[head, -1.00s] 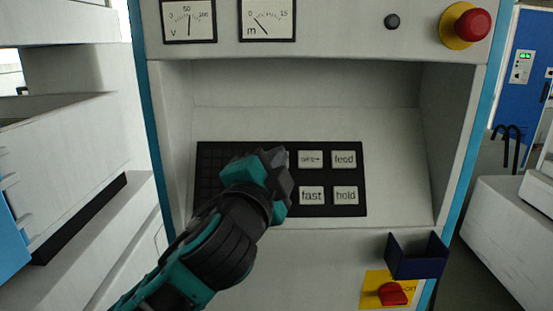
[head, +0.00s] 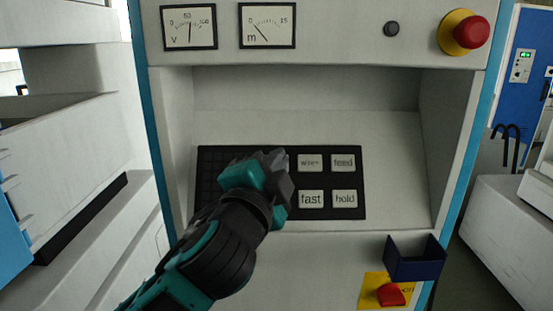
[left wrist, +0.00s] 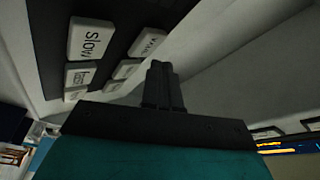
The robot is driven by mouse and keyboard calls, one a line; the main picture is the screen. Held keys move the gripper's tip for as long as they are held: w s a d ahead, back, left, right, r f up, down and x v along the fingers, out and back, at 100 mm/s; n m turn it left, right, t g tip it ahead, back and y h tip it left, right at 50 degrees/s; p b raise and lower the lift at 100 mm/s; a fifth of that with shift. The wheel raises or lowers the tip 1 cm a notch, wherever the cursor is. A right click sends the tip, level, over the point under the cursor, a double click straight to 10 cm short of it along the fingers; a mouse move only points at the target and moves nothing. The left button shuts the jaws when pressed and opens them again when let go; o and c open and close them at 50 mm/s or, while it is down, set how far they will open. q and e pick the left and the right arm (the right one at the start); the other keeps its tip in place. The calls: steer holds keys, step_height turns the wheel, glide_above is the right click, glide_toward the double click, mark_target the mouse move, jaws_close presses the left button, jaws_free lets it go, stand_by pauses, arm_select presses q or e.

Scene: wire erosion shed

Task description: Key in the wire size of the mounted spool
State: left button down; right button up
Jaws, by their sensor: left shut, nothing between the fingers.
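The black keypad (head: 352,212) lies on the sloped shelf of the machine's recess. Its white keys include wire (head: 310,162), feed (head: 343,163), fast (head: 311,199) and hold (head: 345,199). My left gripper (head: 284,160) is shut and empty over the keypad, just left of the wire key, hiding part of the pad. In the left wrist view the shut fingers (left wrist: 162,85) show beside the keys, with the slow key (left wrist: 90,40) and the wire key (left wrist: 148,42) readable. I cannot tell whether the fingertips touch anything. The spool and my right gripper are not in view.
Above are a V meter (head: 189,27), an m meter (head: 267,25), a black knob (head: 391,29) and a red emergency button (head: 471,32). Below right are a dark blue open holder (head: 415,266) and a red switch (head: 390,294). The recess's side walls flank the keypad.

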arm_select(q)
steer(key=s+r+p, duration=0.1)
steer(key=s, duration=0.1)
steer(key=s+r+p, duration=0.1)
steer(key=s+r, duration=0.1)
stand_by(0.5)
steer(key=shift+f, duration=0.15)
stand_by(2.5)
